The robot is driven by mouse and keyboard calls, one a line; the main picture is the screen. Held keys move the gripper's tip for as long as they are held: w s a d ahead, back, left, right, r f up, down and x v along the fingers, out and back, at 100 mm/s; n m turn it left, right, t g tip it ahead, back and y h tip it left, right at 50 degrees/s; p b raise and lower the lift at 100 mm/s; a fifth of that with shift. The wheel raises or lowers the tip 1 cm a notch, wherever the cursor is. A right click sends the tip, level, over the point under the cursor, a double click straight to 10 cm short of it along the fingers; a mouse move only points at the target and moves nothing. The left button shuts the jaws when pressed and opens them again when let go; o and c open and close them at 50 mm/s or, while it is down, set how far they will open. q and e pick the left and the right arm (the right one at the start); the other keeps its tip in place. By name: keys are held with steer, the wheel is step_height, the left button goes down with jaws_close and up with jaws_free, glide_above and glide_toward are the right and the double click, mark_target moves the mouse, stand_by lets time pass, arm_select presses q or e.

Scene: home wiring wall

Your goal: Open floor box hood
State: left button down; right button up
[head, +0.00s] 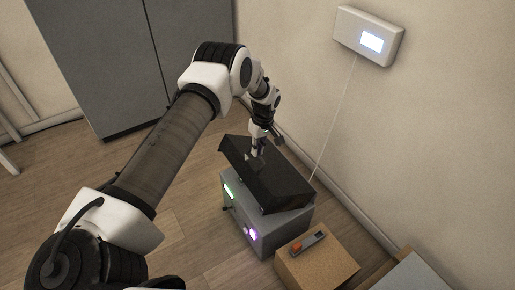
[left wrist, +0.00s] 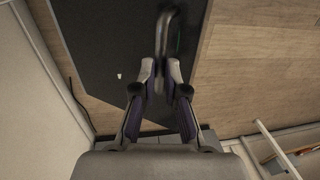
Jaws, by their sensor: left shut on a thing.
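The floor box (head: 285,228) is a grey box on the wood floor, with a green light and purple lights on its front. Its black hood (head: 285,182) lies over the top and looks tilted against the box; I cannot tell exactly how far it is raised. In the left wrist view the hood is a dark panel (left wrist: 100,40) with a bent metal handle (left wrist: 164,32). My left gripper (head: 259,150) reaches down to the hood from above. In the left wrist view its fingers (left wrist: 160,72) are shut on the handle. My right gripper is out of view.
A cardboard-coloured box (head: 318,262) with a small grey and orange device (head: 308,242) on it stands right beside the floor box. A white wall unit (head: 368,36) with a lit screen has a thin cable running down. A grey cabinet (head: 100,60) stands behind.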

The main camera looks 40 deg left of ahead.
arm_select(q)
steer(key=shift+w+d, duration=0.15)
steer(key=shift+w, duration=0.05)
steer(key=c, duration=1.2)
jaws_free()
steer(key=shift+w+d, duration=0.1)
steer(key=shift+w+f, duration=0.2)
steer(key=shift+f, duration=0.05)
steer(key=shift+s+r, duration=0.1)
steer(key=shift+r, duration=0.2)
step_height(320, 180, up, 11)
steer(key=w, duration=0.1)
steer(key=shift+w+d+r, duration=0.15)
steer(key=shift+w+d, duration=0.2)
steer(key=shift+d, duration=0.05)
